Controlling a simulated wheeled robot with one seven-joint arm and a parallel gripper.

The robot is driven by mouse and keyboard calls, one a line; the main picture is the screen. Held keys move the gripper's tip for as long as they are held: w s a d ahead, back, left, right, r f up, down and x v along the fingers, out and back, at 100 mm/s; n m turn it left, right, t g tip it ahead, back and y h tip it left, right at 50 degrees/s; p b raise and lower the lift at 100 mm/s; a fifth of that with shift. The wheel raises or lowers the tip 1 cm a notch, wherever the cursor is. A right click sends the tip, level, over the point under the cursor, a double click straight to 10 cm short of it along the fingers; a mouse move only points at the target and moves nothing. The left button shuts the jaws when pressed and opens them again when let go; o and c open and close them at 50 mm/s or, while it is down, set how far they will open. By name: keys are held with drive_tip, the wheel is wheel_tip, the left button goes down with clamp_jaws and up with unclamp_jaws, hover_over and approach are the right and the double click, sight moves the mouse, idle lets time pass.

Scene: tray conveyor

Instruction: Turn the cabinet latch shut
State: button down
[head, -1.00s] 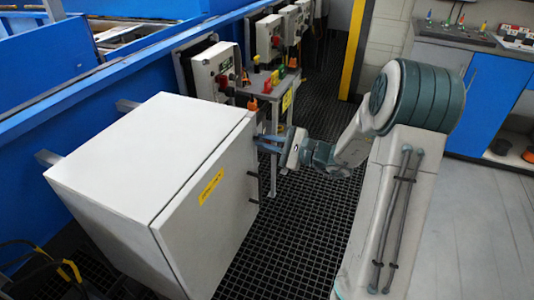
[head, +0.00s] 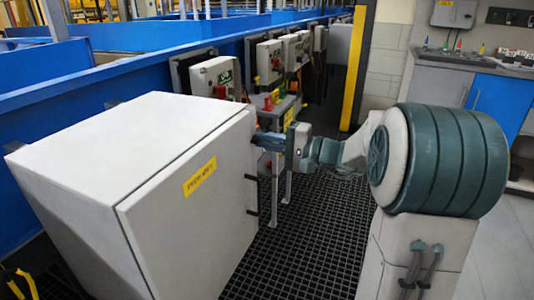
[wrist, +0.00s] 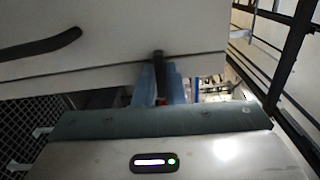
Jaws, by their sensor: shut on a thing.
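The grey cabinet (head: 130,150) stands at the left in the head view, its door (head: 190,215) flush with the body and carrying a yellow label. My gripper (head: 262,139) is at the upper right edge of the door. In the wrist view the blue fingers of my gripper (wrist: 160,88) are closed around a small dark piece, the latch (wrist: 158,60), at the cabinet's edge. The fingers hide most of the latch, and its exact angle cannot be told. In the head view the latch is hidden behind my gripper.
Dark fittings (head: 251,177) stick out from the door edge below my gripper. A dark curved bar (wrist: 40,45) shows in the wrist view. Control boxes (head: 217,77) and a small stand (head: 275,105) are behind the cabinet. The dark grating floor (head: 310,225) is open.

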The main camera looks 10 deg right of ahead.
drive_tip(key=shift+n+b, duration=0.4)
drive_tip(key=c, duration=1.5)
unclamp_jaws()
drive_tip(key=shift+d, duration=0.1)
drive_tip(key=p+v, duration=0.2)
drive_tip(key=v, duration=1.1)
drive_tip(key=shift+s+d, duration=0.25)
drive_tip(key=shift+d, duration=0.05)
